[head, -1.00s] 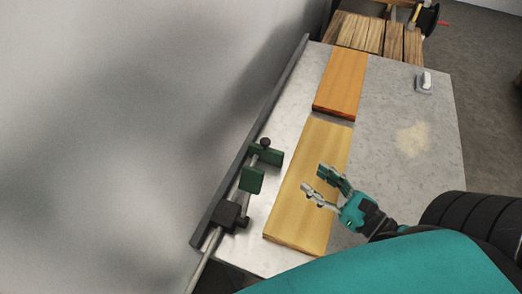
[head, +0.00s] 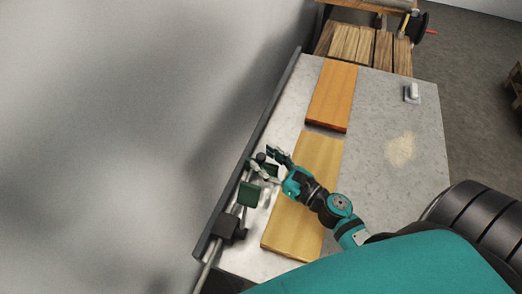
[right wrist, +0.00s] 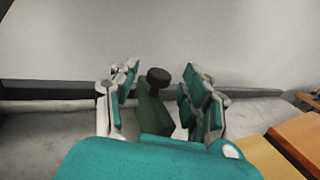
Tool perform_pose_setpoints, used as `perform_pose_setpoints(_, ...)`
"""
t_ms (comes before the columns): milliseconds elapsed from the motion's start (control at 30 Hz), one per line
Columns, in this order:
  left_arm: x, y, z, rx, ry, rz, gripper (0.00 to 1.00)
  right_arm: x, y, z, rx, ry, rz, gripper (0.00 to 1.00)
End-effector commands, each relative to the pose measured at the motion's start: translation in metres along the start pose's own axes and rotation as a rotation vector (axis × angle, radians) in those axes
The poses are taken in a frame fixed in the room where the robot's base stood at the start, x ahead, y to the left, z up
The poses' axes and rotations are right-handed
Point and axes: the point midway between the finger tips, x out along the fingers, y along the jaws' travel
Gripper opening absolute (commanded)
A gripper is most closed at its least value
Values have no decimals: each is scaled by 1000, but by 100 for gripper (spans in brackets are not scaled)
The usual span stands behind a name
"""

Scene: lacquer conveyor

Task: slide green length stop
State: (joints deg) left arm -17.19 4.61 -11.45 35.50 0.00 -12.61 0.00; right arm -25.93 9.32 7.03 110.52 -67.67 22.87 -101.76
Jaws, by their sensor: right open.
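The green length stop (head: 272,169) with its black knob sits on the metal rod along the wall-side edge of the table. In the right wrist view the green stop (right wrist: 151,108) stands upright between my fingers, its black knob (right wrist: 159,78) on top. My right gripper (head: 266,160) is open, with one finger on each side of the stop. I see a gap on both sides, so it is not gripped. The fingers partly hide the stop in the head view. My left gripper is not in view.
A grey rail (head: 270,120) runs along the wall. The table's right side is mostly clear.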

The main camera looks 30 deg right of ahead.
Motion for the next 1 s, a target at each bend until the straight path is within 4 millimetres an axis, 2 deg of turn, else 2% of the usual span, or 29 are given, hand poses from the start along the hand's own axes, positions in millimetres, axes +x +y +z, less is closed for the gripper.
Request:
perform_pose_setpoints(200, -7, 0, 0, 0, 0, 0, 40, 18, 0, 0, -1, 0, 1, 48)
perform_pose_setpoints(500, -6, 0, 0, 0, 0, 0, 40, 19, 0, -1, 0, 1, 0, 46)
perform_pose_setpoints(867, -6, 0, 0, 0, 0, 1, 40, 19, 0, -1, 0, 1, 0, 0)
perform_pose_setpoints(1000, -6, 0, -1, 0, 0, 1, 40, 19, 0, -1, 0, 1, 0, 0)
